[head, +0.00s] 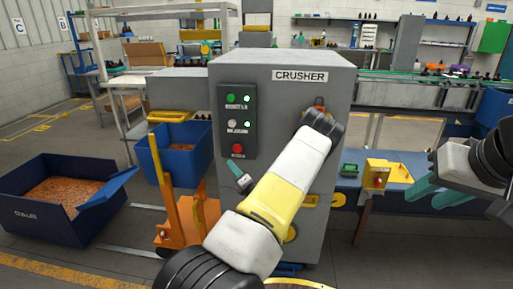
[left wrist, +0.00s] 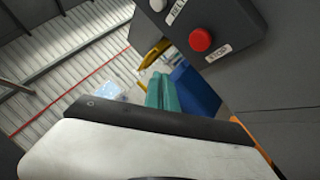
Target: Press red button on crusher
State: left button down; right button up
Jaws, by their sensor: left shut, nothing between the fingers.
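The grey crusher (head: 282,75) carries a dark control panel (head: 237,120) on its front. The red button (head: 237,149) is at the bottom of the panel, below a green and a white button. In the left wrist view the red button (left wrist: 201,40) is at the upper right, beside a STOP label. My left gripper (head: 238,168) is shut and empty, just below the red button in the head view. Its teal fingers (left wrist: 162,92) appear apart from the button. My right gripper (head: 422,189) is open and empty at the right. My left forearm covers part of the crusher front.
A blue bin (head: 182,170) on an orange pallet jack (head: 176,222) stands left of the crusher. A dark blue crate (head: 25,205) with brown contents is at the far left. A yellow box (head: 376,172) with a red button sits on the table at right.

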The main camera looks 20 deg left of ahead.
pick_arm(q)
send_near(233, 148)
jog(key=shift+s+a+r+x, duration=0.1)
jog(key=shift+s+x, duration=0.05)
jog(key=shift+x, duration=0.65)
jog(key=shift+s+a+r+x, duration=0.1)
jog(key=shift+s+x, duration=0.05)
jog(key=shift+x, duration=0.7)
jog(key=shift+s+a+x, duration=0.1)
jog(key=shift+s+x, duration=0.1)
jog(key=shift+x, duration=0.6)
jog(key=shift+w, duration=0.2)
jog(key=shift+w, duration=0.25)
jog(key=shift+w+a, duration=0.15)
jog(key=shift+w, duration=0.3)
dwell(0.8)
jog(key=shift+s, duration=0.85)
jog(key=shift+s+d, duration=0.1)
jog(key=shift+d, duration=0.15)
